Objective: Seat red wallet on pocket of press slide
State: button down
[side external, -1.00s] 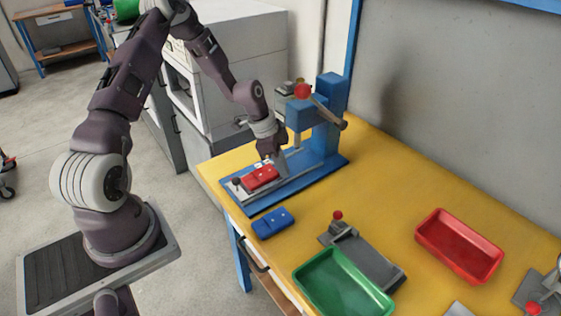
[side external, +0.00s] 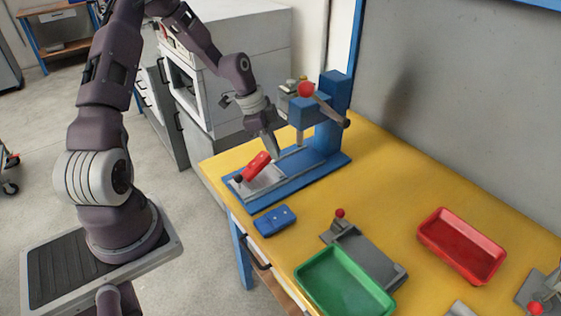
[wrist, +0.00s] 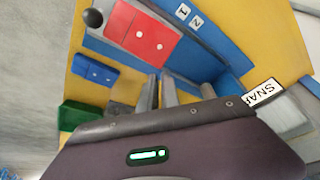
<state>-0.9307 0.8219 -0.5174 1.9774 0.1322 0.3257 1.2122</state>
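The red wallet (side external: 256,166) is tilted over the grey pocket (side external: 264,181) of the blue press slide (side external: 300,182). Its upper end is raised toward my gripper (side external: 276,155). Much of the pocket shows bare below it in the side view. In the wrist view the wallet (wrist: 140,35) shows its face with white dots, just beyond my fingertips (wrist: 160,77). The side view shows the fingertips close beside the wallet's raised end. I cannot tell whether they grip it or how far apart they are.
The press head with a red knob (side external: 306,90) stands behind my gripper. A blue wallet (side external: 274,220) lies in front of the slide. A grey fixture (side external: 368,258), a green tray (side external: 345,284) and a red tray (side external: 462,246) stand to the right. Yellow table between them is clear.

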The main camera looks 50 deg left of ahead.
aim_at(260, 159)
jog(key=v, duration=0.4)
jog(key=shift+d, duration=0.1)
jog(key=c, duration=2.2)
grip_release()
jog(key=c, duration=1.8)
grip_release()
jog(key=o, duration=1.1)
jog(key=f+n, duration=0.1)
jog(key=n, duration=0.1)
jog(key=s+n+g+y, duration=0.1)
jog(key=n, duration=0.1)
jog(key=f+n+g, duration=0.1)
jog(key=n, duration=0.1)
jog(key=shift+s+a+f+n, duration=0.2)
jog(key=shift+a+f+n, duration=0.05)
jog(key=shift+f+n, duration=0.05)
jog(key=shift+o, duration=0.9)
jog(key=shift+s+a+f+n+y, duration=0.1)
jog(key=shift+n+y, duration=0.15)
jog(key=shift+n, duration=0.25)
jog(key=shift+s+a+f+n+y, duration=0.1)
jog(key=shift+n+y, duration=0.15)
jog(key=shift+n, duration=0.25)
jog(key=n, duration=0.2)
jog(key=shift+s+a+n+g+y, duration=0.1)
jog(key=shift+a+n+g+y, duration=0.2)
jog(key=shift+a+n+g, duration=0.1)
